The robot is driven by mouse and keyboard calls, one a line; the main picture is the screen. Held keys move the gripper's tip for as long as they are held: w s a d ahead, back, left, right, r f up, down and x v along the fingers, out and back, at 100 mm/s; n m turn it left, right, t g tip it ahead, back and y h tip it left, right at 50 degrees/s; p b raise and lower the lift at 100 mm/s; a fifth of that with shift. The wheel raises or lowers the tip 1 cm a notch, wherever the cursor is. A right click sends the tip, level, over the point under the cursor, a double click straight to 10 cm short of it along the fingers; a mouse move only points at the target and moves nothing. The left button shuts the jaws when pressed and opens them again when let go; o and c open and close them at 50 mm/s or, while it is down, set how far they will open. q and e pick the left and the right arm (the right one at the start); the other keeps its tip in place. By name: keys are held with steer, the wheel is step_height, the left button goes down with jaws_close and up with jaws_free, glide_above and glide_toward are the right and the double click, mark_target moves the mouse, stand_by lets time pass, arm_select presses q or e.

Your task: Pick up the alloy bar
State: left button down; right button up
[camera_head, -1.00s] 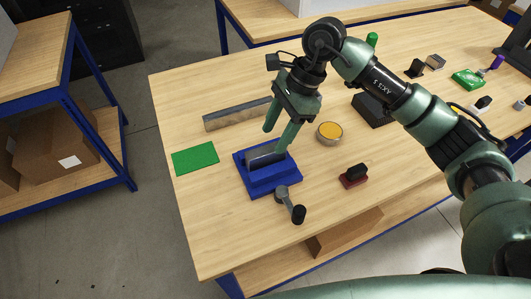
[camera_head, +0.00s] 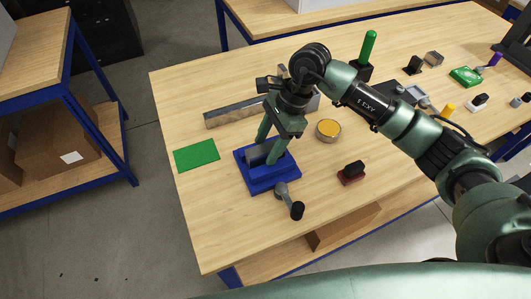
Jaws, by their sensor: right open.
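A blue vise-like fixture (camera_head: 256,181) stands near the table's left front. A grey metal bar (camera_head: 256,157), apparently the alloy bar, sits in its top and is partly hidden by my gripper. My right gripper (camera_head: 266,154) points down at this bar. It is open, with one finger on the far side and one on the near side. I cannot tell whether the fingers touch the bar. A longer grey metal piece (camera_head: 228,116) lies behind the fixture, partly covered by my arm. My left gripper is not in view.
A handle with a black knob (camera_head: 297,210) sticks out at the fixture's front. A green mat (camera_head: 197,155) lies to the left, a round tin with an orange top (camera_head: 328,130) to the right. A red-based stamp-like object (camera_head: 352,173) is nearby. The left front tabletop is clear.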

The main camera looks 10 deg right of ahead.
steer(key=shift+f+b, duration=0.2)
steer(key=shift+b, duration=0.15)
stand_by(0.4)
jaws_close()
